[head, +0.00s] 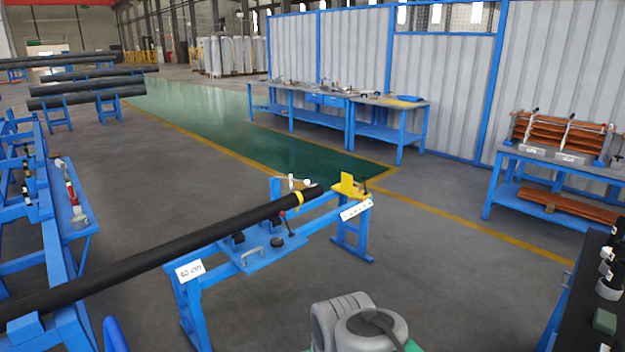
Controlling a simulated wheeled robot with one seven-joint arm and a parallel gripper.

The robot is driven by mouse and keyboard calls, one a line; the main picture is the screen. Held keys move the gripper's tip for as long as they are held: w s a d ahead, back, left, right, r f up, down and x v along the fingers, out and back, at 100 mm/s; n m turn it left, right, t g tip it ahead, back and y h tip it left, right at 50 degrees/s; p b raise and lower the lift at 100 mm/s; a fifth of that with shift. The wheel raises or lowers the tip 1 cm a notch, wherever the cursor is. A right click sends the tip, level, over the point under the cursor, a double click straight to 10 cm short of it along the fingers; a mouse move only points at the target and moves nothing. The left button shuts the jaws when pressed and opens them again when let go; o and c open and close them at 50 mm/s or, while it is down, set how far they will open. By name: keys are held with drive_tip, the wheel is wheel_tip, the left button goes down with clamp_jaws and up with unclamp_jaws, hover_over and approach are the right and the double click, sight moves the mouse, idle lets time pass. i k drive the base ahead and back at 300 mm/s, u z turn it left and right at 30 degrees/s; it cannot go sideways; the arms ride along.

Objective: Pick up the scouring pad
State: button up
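A small green block (604,321), which looks like the scouring pad, lies on the dark bench (566,335) at the lower right. It is near the right edge of the picture, and nothing is touching it from my arm. Grey rounded links of my own arm show at the bottom centre, left of that bench. My gripper is not in view.
Dark bottles and pale rolls (608,288) stand behind the green block. A blue stand (262,252) carries a long black pipe (170,252) at centre left. Blue workbenches (350,102) line the far wall. Grey floor (450,270) is clear between the stand and bench.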

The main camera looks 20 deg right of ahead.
sight(604, 322)
drive_tip(key=z, duration=0.35)
drive_tip(key=i, duration=1.2)
drive_tip(key=z, duration=1.55)
drive_tip(key=i, duration=1.25)
drive_tip(key=z, duration=0.9)
